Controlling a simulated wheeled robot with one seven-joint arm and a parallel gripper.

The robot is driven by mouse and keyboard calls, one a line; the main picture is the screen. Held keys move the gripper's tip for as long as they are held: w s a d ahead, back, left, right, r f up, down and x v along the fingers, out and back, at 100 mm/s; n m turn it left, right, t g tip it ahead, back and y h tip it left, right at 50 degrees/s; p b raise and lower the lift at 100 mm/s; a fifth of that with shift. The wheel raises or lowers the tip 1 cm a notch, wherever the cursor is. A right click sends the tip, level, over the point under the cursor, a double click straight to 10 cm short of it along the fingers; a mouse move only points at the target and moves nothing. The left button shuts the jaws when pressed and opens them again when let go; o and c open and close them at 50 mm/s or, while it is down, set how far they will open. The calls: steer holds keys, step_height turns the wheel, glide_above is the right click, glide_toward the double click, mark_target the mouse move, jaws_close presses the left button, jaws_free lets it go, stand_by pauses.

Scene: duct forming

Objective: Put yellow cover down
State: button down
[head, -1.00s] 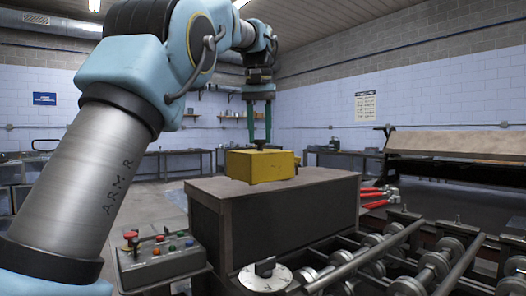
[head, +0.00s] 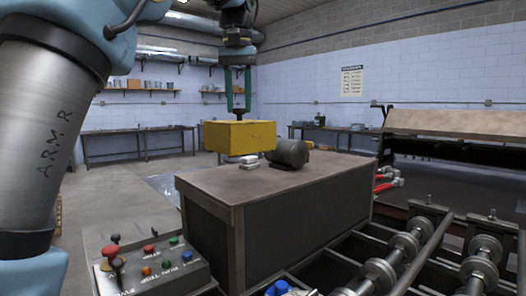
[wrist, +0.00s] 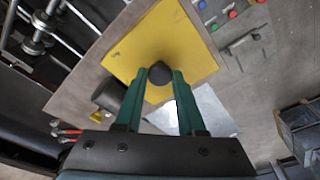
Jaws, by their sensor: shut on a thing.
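The yellow cover (head: 239,138) is a box hanging level from my gripper (head: 238,106) above the left back part of the dark cabinet's top. In the wrist view the cover (wrist: 135,50) shows its square top, and my gripper (wrist: 160,84) is shut on the round black knob (wrist: 159,73) at its middle. A grey motor (head: 288,153) stands uncovered on the cabinet, right of the cover. The cover's underside is hidden.
The cabinet (head: 225,189) has bare top around the motor. A control box (head: 155,265) with coloured buttons stands at its front left. Rollers (head: 408,246) run along the right, with red-handled tools (head: 388,181) nearby.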

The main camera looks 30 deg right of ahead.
step_height(320, 180, down, 8)
steer(key=shift+f, duration=0.15)
stand_by(0.3)
steer(key=shift+f, duration=0.15)
steer(key=c, duration=0.5)
jaws_free()
steer(key=r, duration=0.4)
steer(key=s+r, duration=0.1)
steer(key=r, duration=0.3)
steer(key=a+r, duration=0.1)
steer(key=r, duration=0.3)
steer(key=shift+s+p, duration=0.25)
steer(key=shift+p, duration=0.05)
steer(key=shift+r, duration=0.1)
steer(key=shift+s, duration=0.15)
